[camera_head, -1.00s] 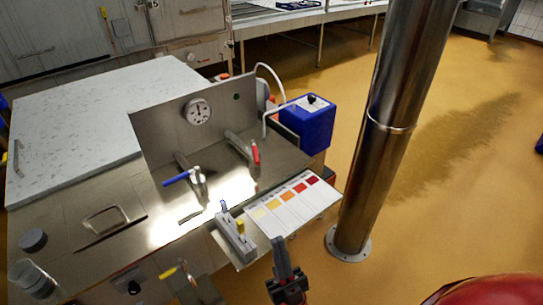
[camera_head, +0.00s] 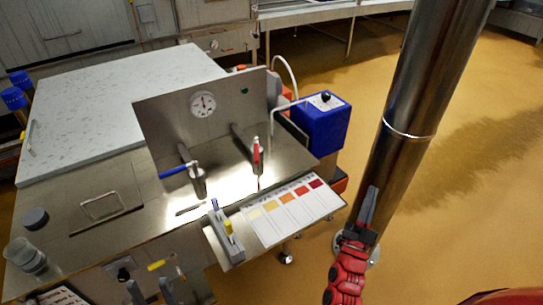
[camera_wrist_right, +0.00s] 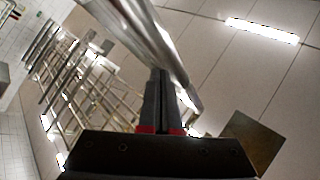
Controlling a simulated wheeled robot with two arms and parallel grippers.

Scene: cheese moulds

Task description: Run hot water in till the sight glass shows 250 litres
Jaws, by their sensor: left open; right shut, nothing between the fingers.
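A red-handled tap (camera_head: 256,155) and a blue-handled tap (camera_head: 175,171) stand on spouts from a steel back panel. I cannot tell whether water runs from the red one. I cannot make out a sight glass. A round dial (camera_head: 202,104) is on the panel, its figures too small to read. My left gripper (camera_head: 150,291) is open at the bottom edge, in front of the steel unit. My right gripper (camera_head: 372,208) is shut and empty, raised before the steel column, right of the red tap. Its closed fingers also show in the right wrist view (camera_wrist_right: 163,103).
A thick steel column (camera_head: 408,110) stands at the right. A colour chart (camera_head: 293,211) and a grey holder (camera_head: 225,234) sit on the unit's front right edge. A blue box (camera_head: 320,124) stands behind them. A marbled lid (camera_head: 120,100) covers the back left. Yellow floor lies beyond.

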